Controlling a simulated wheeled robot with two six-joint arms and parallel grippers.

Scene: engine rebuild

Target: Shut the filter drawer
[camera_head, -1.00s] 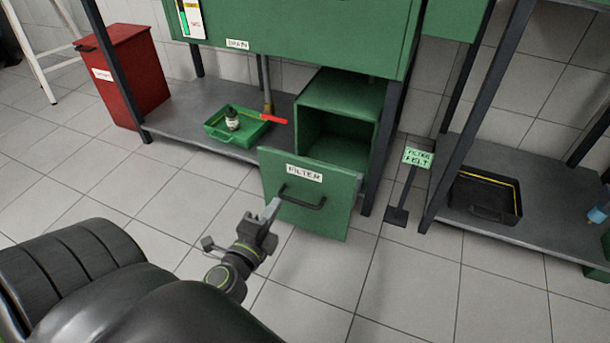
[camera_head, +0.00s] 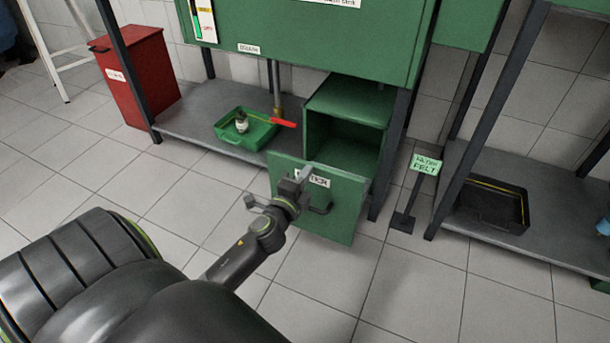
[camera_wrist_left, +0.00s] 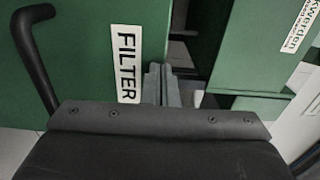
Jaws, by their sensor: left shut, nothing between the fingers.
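The green filter drawer (camera_head: 335,226) stands pulled out of its green housing (camera_head: 352,95), with the opening visible behind its front. Its black handle (camera_head: 322,208) is partly hidden by my left gripper (camera_head: 306,174). That gripper is shut and empty, in front of the drawer's upper part, and covers some of the FILTER label. In the left wrist view the shut fingertips (camera_wrist_left: 161,84) are beside the FILTER label (camera_wrist_left: 126,62), near the edge of the drawer front (camera_wrist_left: 80,50). I cannot tell whether they touch it. My right gripper is out of view.
A green tray (camera_head: 262,134) with a small bottle (camera_head: 241,122) sits on the grey shelf left of the drawer. A red bin (camera_head: 140,75) stands further left. A black tray (camera_head: 490,205) is on the right shelf. The tiled floor in front is clear.

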